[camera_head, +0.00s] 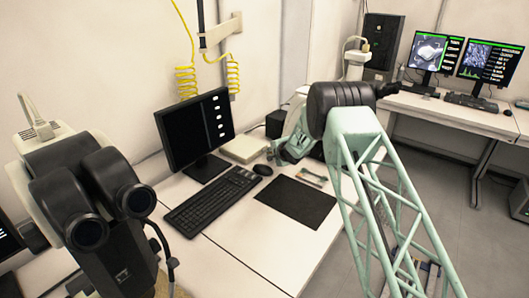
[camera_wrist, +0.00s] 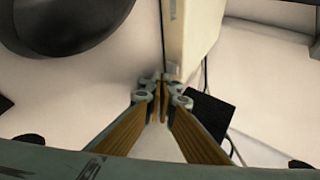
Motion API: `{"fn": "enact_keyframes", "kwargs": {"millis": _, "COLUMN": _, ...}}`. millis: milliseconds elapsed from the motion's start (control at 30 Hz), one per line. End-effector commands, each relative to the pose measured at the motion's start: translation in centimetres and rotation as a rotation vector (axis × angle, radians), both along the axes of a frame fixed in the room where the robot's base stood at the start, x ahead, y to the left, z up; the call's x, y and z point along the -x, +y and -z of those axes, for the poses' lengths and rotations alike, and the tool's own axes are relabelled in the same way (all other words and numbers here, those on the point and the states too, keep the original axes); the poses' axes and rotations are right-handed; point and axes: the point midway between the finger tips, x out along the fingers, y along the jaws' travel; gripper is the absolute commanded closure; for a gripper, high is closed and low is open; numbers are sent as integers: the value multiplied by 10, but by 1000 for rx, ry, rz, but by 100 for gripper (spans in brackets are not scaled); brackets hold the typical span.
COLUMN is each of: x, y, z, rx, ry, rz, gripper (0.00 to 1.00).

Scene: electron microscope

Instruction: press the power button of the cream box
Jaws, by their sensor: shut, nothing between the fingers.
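The cream box (camera_head: 243,148) is low and flat. It lies at the back of the white desk, right of the black monitor. In the head view my gripper (camera_head: 290,146) is just right of the box, partly hidden by my arm. The power button cannot be made out.
A black monitor (camera_head: 196,125), keyboard (camera_head: 212,198), mouse (camera_head: 263,170) and dark mat (camera_head: 296,202) occupy the desk. A small black box (camera_head: 275,124) stands behind. A dark block (camera_wrist: 209,112) and cables (camera_wrist: 235,148) lie right of my fingers. The desk front is clear.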

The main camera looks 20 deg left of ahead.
Motion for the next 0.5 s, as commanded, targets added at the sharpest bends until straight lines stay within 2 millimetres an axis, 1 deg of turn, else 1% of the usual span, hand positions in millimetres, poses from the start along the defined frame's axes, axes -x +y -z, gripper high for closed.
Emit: {"fn": "enact_keyframes", "kwargs": {"millis": 500, "x": -1, "y": 5, "z": -2, "rx": -1, "ry": -1, "rz": 0, "gripper": 100}}
